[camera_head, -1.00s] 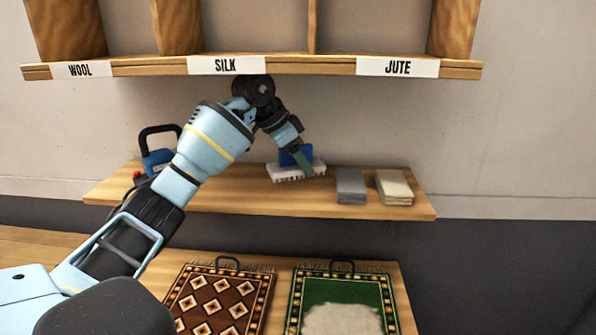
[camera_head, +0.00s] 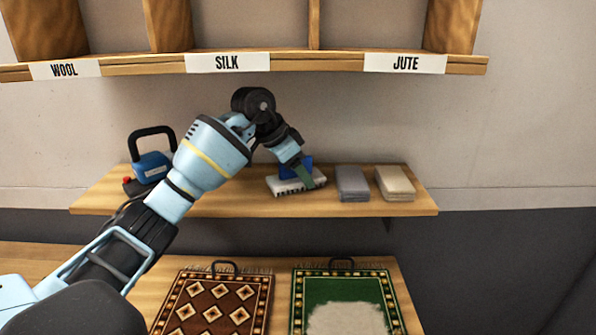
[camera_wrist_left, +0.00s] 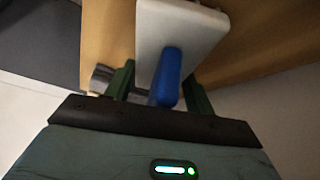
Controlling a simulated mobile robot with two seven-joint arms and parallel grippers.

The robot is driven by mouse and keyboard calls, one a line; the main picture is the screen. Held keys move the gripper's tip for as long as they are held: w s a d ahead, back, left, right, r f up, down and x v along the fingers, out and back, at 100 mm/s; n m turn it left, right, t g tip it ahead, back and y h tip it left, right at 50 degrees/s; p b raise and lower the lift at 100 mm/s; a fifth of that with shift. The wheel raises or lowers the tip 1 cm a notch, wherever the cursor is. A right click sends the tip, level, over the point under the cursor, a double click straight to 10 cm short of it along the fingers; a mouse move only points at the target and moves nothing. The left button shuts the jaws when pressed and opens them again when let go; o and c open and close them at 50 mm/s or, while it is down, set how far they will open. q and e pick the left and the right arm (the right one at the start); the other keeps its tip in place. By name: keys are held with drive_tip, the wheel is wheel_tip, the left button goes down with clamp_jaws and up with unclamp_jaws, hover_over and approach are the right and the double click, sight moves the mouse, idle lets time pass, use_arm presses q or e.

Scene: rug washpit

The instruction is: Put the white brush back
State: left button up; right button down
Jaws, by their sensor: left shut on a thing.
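The white brush (camera_head: 297,187) has a white block body with dark marks along its front edge and a blue handle. It is at the middle of the wooden shelf (camera_head: 240,205); I cannot tell whether it rests on the board or hangs just above it. My left gripper (camera_head: 298,172) comes down from the upper left and is shut on the brush by its blue handle. In the left wrist view, the green fingers stand on both sides of the blue handle, with the white body (camera_wrist_left: 180,25) beyond them. My right gripper is in neither view.
A grey stack (camera_head: 352,184) and a beige stack (camera_head: 395,184) lie close right of the brush. A blue tool with a black handle (camera_head: 152,165) stands at the shelf's left. Labelled cubbies hang above. Two rugs, brown (camera_head: 212,303) and green (camera_head: 345,300), lie below.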

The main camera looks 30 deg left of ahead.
use_arm(q)
drive_tip(key=o, duration=1)
drive_tip(key=shift+a+f, duration=0.1)
drive_tip(key=shift+o, duration=0.2)
drive_tip(key=shift+s+a+r, duration=0.15)
drive_tip(key=shift+r, duration=0.3)
drive_tip(key=v, duration=0.2)
drive_tip(key=shift+s+a+r, duration=0.2)
drive_tip(key=shift+a+r, duration=0.05)
drive_tip(key=s+a, duration=0.4)
drive_tip(key=s, duration=0.1)
drive_tip(key=s+a, duration=0.2)
drive_tip(key=s, duration=0.1)
drive_tip(key=shift+s+a+f+b, duration=0.15)
drive_tip(key=shift+a+f+b, duration=0.1)
drive_tip(key=shift+a+b, duration=0.05)
drive_tip(key=shift+s+a+r, duration=0.15)
drive_tip(key=shift+s+a, duration=0.1)
drive_tip(key=shift+s, duration=0.15)
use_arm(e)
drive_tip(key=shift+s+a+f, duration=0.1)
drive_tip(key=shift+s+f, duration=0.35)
